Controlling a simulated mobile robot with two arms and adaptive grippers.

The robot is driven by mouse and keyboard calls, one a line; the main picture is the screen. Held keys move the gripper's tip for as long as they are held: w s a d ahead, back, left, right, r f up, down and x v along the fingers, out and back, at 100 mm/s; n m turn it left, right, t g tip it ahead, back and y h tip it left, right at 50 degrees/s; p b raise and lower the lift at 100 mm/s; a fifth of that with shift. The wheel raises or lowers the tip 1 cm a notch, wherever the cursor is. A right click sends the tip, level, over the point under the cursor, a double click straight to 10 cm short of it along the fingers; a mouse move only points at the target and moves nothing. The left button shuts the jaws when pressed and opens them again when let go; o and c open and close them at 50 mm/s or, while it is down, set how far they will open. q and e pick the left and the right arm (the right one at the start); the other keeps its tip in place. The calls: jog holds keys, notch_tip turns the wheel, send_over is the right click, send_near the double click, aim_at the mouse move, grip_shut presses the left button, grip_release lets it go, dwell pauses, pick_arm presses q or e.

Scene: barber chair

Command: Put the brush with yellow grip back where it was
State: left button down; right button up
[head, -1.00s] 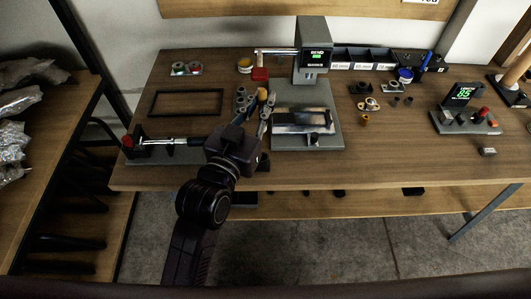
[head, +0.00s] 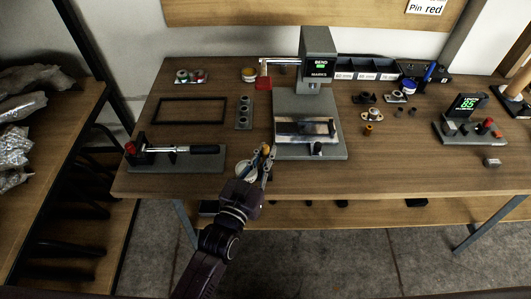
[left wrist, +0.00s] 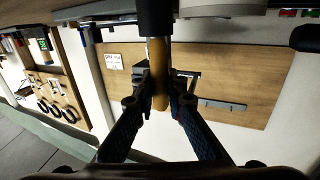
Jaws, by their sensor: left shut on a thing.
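The brush with the yellow grip is held in my left gripper (head: 263,166), near the front of the bench. Its yellow grip (head: 265,150) shows small between the fingers. In the left wrist view the yellow grip (left wrist: 158,72) stands between the two closed fingers, with a dark part beyond it. My right gripper is not in view.
A grey press with a display (head: 318,62) and base plate stands right of the gripper. A lever tool with a red knob (head: 131,149) lies left, below an empty dark frame (head: 192,111). Small parts and a display unit (head: 466,105) stand at the right.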

pick_arm(q)
jog(key=shift+f, duration=0.15)
jog(key=c, duration=2)
grip_release()
jog(key=shift+o, duration=0.2)
jog(key=shift+r, duration=0.2)
jog(key=b+v, duration=0.1)
jog(key=v, duration=1.1)
jog(key=shift+b, duration=0.35)
